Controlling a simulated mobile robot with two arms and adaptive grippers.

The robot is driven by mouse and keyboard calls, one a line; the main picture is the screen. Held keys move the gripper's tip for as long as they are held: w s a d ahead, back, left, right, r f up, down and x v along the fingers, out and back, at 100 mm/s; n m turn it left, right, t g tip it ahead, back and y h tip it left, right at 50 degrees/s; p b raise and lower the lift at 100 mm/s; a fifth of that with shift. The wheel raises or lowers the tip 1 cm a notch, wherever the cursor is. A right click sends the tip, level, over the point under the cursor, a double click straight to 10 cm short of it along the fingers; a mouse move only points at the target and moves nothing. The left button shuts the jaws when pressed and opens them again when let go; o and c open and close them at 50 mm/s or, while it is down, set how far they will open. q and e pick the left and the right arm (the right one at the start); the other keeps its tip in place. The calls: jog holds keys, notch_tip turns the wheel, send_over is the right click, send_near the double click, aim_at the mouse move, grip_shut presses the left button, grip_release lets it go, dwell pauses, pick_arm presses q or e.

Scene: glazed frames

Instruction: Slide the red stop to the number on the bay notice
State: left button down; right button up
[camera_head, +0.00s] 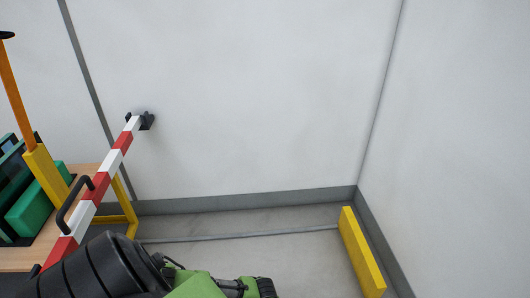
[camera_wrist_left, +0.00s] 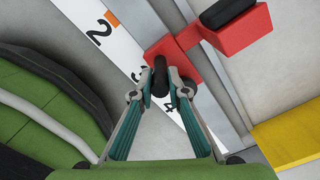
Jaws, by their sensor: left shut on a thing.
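The red stop (camera_wrist_left: 225,35) shows at the top of the left wrist view. A red arm runs left from it to a red block over a white number strip (camera_wrist_left: 122,50). The strip shows a 2, a partly covered mark and a 4, with an orange mark near the 2. My left gripper (camera_wrist_left: 160,88) is shut on a dark, rounded grip at the red block. In the head view only part of my left arm shows at the bottom. The stop, strip and bay notice are not seen there. My right gripper is not in view.
A red-and-white striped barrier (camera_head: 113,158) with a black handle stands at left, beside a bench (camera_head: 44,245) with green cases. A yellow bar (camera_head: 361,252) lies on the floor near the right wall. Grey floor lies between.

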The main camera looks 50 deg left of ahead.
pick_arm(q)
jog(key=shift+s, duration=0.15)
jog(key=c, duration=2)
grip_release()
jog(key=shift+o, duration=0.2)
jog(key=shift+r, duration=0.1)
notch_tip(320, 180, up, 12)
jog(key=shift+f, duration=0.1)
